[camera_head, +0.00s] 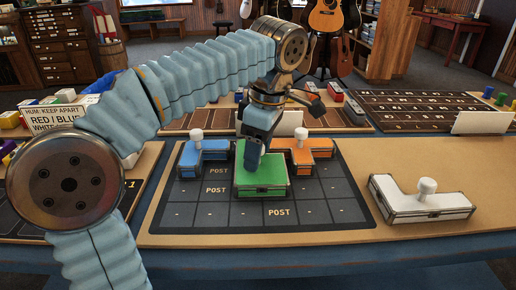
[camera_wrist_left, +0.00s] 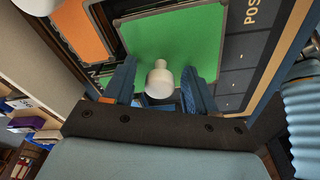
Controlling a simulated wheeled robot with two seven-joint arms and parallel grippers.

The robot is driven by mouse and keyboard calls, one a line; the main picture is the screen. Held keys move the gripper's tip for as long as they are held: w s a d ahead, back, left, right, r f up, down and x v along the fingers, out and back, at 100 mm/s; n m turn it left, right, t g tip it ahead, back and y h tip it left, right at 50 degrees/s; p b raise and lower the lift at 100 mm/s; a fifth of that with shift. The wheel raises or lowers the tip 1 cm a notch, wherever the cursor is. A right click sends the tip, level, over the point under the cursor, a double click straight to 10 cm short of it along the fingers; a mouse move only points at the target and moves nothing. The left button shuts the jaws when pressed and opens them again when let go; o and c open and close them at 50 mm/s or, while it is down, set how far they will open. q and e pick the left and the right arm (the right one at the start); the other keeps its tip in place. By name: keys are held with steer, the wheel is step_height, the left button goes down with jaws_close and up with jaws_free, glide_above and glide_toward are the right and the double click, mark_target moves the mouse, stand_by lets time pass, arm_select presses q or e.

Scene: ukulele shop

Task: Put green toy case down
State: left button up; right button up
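The green toy case (camera_head: 262,180) sits on the dark grid mat (camera_head: 240,214) marked POST, in its middle, and looks flat on it. It also shows in the left wrist view (camera_wrist_left: 180,45), with a white knob (camera_wrist_left: 160,80) on it. My left gripper (camera_head: 255,146) is directly over the case, pointing down. In the wrist view its blue fingers stand on either side of the knob, with a visible gap on each side, so it looks open. The blue case (camera_head: 202,155) and orange case (camera_head: 303,150) lie on the mat beside the green one. My right gripper is not in view.
A white L-shaped case (camera_head: 418,200) with a knob lies on the bare tan board at right. A sign (camera_head: 55,120) reading "keep apart" stands at left. More dark grid mats (camera_head: 425,106) lie behind. The mat's front cells are clear.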

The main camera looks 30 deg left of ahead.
arm_select(q)
steer(key=shift+r, duration=0.1)
steer(key=r, duration=0.2)
steer(key=r+p, duration=0.1)
steer(key=r, duration=0.2)
steer(key=d+r+p, duration=0.1)
steer(key=r, duration=0.1)
steer(key=shift+r, duration=0.25)
